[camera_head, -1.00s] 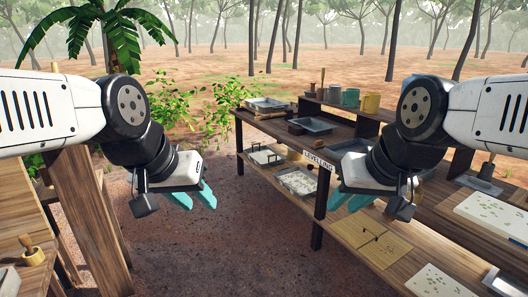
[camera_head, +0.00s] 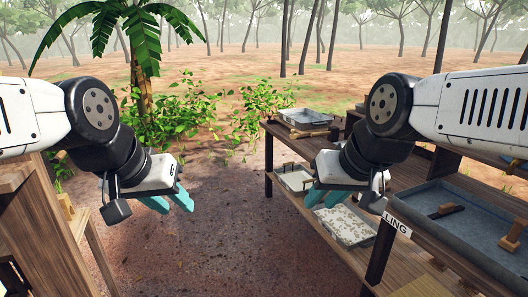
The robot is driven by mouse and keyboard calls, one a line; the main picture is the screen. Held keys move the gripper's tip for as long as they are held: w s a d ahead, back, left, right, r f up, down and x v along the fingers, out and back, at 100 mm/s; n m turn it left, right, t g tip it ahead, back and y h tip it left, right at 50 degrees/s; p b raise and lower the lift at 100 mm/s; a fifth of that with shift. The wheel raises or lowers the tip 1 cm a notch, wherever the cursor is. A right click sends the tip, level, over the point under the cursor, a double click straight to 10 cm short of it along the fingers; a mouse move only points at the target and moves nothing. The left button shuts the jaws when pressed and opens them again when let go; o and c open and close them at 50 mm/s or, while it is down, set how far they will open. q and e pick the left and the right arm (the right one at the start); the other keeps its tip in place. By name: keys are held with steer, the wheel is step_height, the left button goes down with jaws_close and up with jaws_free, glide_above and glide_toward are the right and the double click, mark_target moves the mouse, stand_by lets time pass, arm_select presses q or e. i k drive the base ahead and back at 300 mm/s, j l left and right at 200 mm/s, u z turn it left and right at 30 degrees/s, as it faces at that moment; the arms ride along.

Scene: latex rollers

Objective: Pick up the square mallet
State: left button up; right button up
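I cannot make out a square mallet for certain. In the head view, a dark tool with a wooden part (camera_head: 446,211) lies in a grey tray (camera_head: 425,196) on the right-hand table. A small wooden piece (camera_head: 512,230) stands at the tray's right side, cut by the frame edge. My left gripper (camera_head: 173,203) hangs over open ground, its teal fingers apart and empty. My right gripper (camera_head: 325,198) is in front of the table's lower shelf, fingers apart, holding nothing visible. My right arm hides part of the tabletop.
The right-hand table (camera_head: 340,268) has a lower shelf with a speckled tray (camera_head: 345,226) and a smaller tray (camera_head: 296,180). Another tray (camera_head: 303,117) sits at its far end. A wooden stand (camera_head: 45,220) is close on the left. Bare ground (camera_head: 235,220) lies clear between.

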mark_target(332, 133)
steer(key=i+j, duration=0.1)
steer(key=i, duration=1.95)
steer(key=i+j+z, duration=0.1)
steer(key=i+z, duration=0.3)
steer(key=i, duration=0.2)
steer(key=i+j+z, duration=0.25)
steer(key=i+z, duration=0.15)
steer(key=i, duration=0.15)
steer(key=i+j+z, duration=0.4)
steer(key=i+j, duration=0.05)
steer(key=i, duration=0.1)
